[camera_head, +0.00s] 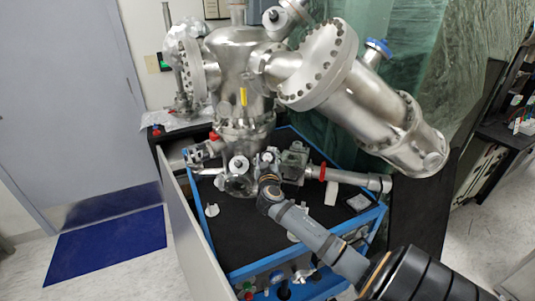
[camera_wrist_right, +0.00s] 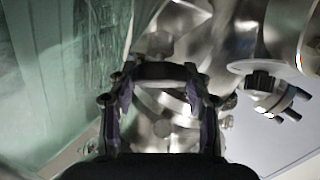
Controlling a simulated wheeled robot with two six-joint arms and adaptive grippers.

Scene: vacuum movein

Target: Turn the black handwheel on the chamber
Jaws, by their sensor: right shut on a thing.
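The steel chamber (camera_head: 240,75) stands on the frame in the head view. My right arm comes in from the lower right, and its gripper (camera_head: 267,163) is at the fittings low on the chamber's front. In the right wrist view, the two fingers of my right gripper (camera_wrist_right: 163,85) reach forward on either side of a dark bar-like piece, which looks like the black handwheel (camera_wrist_right: 165,71). The gripper is shut on it. Most of the wheel is hidden by the gripper, and its turn angle cannot be read. My left gripper is not in view.
A large steel cylinder (camera_head: 372,105) slopes down to the right above my arm. A steel pipe (camera_head: 350,178) runs right from the fittings. A blue frame (camera_head: 252,267) edges the black deck (camera_head: 250,235). Another black knob (camera_wrist_right: 260,82) shows right of the fingers in the wrist view.

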